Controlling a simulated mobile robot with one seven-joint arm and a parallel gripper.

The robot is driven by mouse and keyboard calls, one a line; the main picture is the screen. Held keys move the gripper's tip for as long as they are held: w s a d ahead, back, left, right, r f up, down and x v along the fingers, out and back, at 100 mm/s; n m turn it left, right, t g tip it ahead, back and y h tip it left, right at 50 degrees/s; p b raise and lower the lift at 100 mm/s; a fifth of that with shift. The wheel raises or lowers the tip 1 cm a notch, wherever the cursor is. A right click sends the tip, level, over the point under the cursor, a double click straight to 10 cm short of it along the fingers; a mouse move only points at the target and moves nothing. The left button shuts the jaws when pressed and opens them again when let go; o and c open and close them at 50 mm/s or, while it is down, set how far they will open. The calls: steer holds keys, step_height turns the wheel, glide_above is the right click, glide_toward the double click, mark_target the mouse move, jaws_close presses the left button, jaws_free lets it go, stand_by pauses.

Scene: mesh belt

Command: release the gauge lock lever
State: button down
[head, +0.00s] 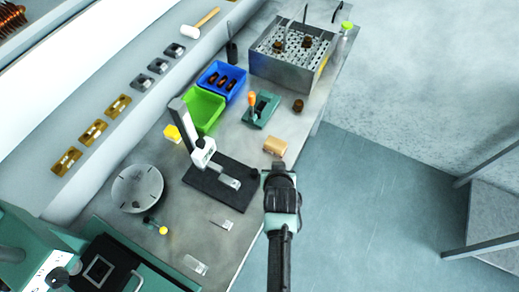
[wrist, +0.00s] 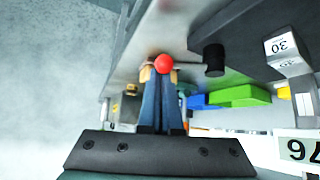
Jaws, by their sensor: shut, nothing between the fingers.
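The gauge stand has a black base (head: 222,190), a tilted-looking column and a white gauge head (head: 203,153). In the wrist view, a red ball (wrist: 164,62) is at the end of a thin rod that runs to a dark cylinder (wrist: 213,57); it looks like the lock lever. My gripper (head: 277,172) is beside the base's right end in the head view. In the wrist view my gripper (wrist: 162,80) is shut and empty, its tips right by the red ball. I cannot tell whether they touch. The lever is not distinguishable in the head view.
A wooden block (head: 275,146) lies just beyond my gripper. A green bin (head: 204,109), a blue bin (head: 221,79) and a teal fixture (head: 261,109) stand further back. A round grey plate (head: 137,188) is at left. Open floor lies right of the bench.

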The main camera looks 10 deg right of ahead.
steer(key=shift+w+d, duration=0.1)
steer(key=shift+w+a, duration=0.45)
steer(key=shift+a, duration=0.2)
